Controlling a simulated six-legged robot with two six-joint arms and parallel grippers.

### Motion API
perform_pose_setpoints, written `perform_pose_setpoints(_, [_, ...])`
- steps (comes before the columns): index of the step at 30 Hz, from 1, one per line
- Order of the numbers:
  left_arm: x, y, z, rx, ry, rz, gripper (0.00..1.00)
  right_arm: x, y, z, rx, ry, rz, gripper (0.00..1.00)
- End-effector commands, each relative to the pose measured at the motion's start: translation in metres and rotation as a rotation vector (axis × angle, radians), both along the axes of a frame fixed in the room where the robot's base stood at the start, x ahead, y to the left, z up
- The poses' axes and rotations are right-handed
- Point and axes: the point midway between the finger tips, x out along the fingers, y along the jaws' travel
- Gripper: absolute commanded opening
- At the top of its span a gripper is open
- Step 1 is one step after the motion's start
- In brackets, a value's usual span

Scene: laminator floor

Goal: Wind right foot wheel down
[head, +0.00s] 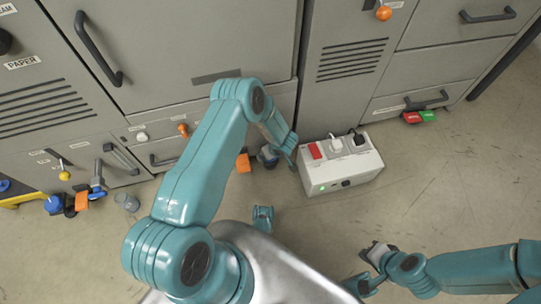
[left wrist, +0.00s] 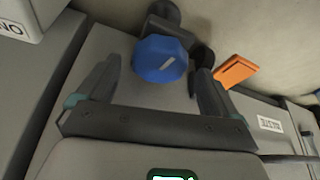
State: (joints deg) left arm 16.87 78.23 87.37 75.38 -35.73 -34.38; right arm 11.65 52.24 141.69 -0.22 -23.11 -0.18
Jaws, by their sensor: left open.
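The right foot wheel (left wrist: 160,60) is a blue faceted knob on a dark caster, seen in the left wrist view. An orange pedal (left wrist: 236,71) sticks out beside it; it also shows in the head view (head: 243,163). My left gripper (left wrist: 156,76) is open, with one finger on either side of the wheel in the picture. I cannot tell whether either finger touches it. In the head view my left gripper (head: 270,153) is at the cabinet's base, and the wheel is mostly hidden there. My right gripper (head: 374,256) is low at the right, away from the cabinet; its jaws are unclear.
A white socket box (head: 350,178) with plugs stands on the floor just right of my left gripper. Another blue foot wheel (head: 53,204) with an orange pedal (head: 80,200) is at the far left. Red and green blocks (head: 420,117) lie at the right.

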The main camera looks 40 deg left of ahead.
Motion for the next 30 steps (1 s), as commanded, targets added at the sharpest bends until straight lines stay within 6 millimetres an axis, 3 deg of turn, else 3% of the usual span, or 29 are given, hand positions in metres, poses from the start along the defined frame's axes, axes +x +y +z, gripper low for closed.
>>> perform_pose_setpoints(4, [0.0028,0.0051,-0.0161,-0.001,-0.001,0.001,0.94,0.0066,-0.0012,-0.0097,-0.004,-0.022,-0.003,0.0])
perform_pose_setpoints(14, [0.0036,0.007,-0.0182,0.0,-0.001,0.0,0.94,0.0086,-0.0017,-0.0099,-0.006,-0.029,-0.004,0.0])
perform_pose_setpoints(15, [0.0036,0.007,-0.0181,0.0,-0.001,0.0,0.87,0.0086,-0.0017,-0.0099,-0.006,-0.029,-0.004,0.0])
perform_pose_setpoints(19, [0.0036,0.007,-0.0181,0.0,-0.001,0.0,0.45,0.0084,-0.0016,-0.0099,-0.006,-0.029,-0.004,0.0])
perform_pose_setpoints(20, [0.0036,0.007,-0.0181,0.0,-0.001,0.0,0.39,0.0084,-0.0016,-0.0099,-0.006,-0.029,-0.004,0.0])
perform_pose_setpoints(30, [0.0028,0.0075,-0.0178,0.0,0.0,-0.038,0.39,0.0079,-0.0015,-0.0091,-0.005,-0.027,-0.003,0.0])
